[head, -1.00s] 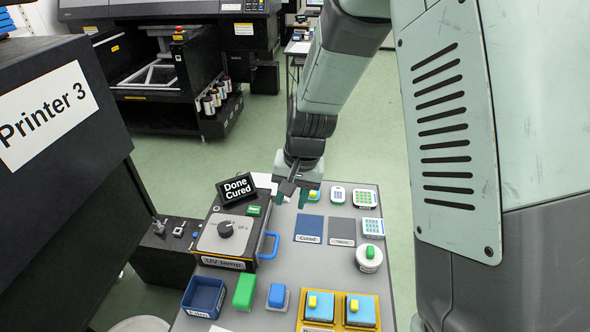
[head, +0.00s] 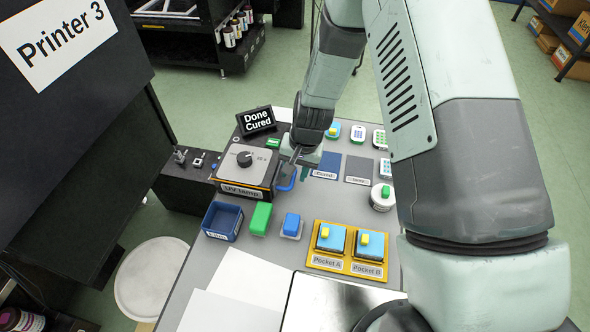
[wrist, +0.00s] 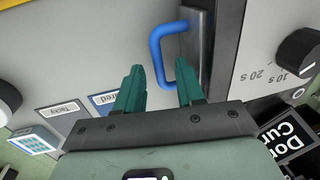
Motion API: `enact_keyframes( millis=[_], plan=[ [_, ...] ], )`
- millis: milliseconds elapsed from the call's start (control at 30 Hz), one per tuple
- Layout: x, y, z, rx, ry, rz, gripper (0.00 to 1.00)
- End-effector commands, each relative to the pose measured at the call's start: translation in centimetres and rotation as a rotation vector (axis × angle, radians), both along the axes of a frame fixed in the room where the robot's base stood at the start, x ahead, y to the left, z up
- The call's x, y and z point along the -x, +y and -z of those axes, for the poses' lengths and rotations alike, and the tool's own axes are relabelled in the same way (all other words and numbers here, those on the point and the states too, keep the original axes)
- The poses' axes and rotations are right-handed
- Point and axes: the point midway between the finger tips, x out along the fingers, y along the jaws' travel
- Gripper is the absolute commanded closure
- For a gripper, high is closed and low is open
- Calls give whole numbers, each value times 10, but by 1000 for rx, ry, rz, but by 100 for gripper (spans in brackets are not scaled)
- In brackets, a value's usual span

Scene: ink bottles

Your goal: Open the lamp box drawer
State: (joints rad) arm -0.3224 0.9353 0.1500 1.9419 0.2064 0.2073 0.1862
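The UV lamp box (head: 262,158) is a dark box with a grey top, a dial and a "UV lamp" label. Its blue looped drawer handle (head: 287,184) sticks out on the right side, and the drawer looks shut. In the wrist view the handle (wrist: 157,50) attaches to a dark drawer front (wrist: 193,50). My gripper (head: 303,168) is at the handle. Its teal fingers (wrist: 160,75) are open in the wrist view, with the handle's outer bar appearing between them. The handle's lower end passes by the right finger; I cannot tell if they touch.
A "Done Cured" sign (head: 257,121) stands behind the box. A blue bin (head: 222,221), a green block (head: 261,218) and a blue block (head: 292,225) sit in front. The yellow pocket tray (head: 345,265) is nearer.

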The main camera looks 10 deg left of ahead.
Motion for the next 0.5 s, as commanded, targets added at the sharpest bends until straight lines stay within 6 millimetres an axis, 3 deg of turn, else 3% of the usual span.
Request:
enact_keyframes(
  millis=[300, 500],
  plan=[
    [0, 1, 3, 0, 0, 0, 62],
    [0, 0, 3, 0, 0, 0, 91]
  ],
)
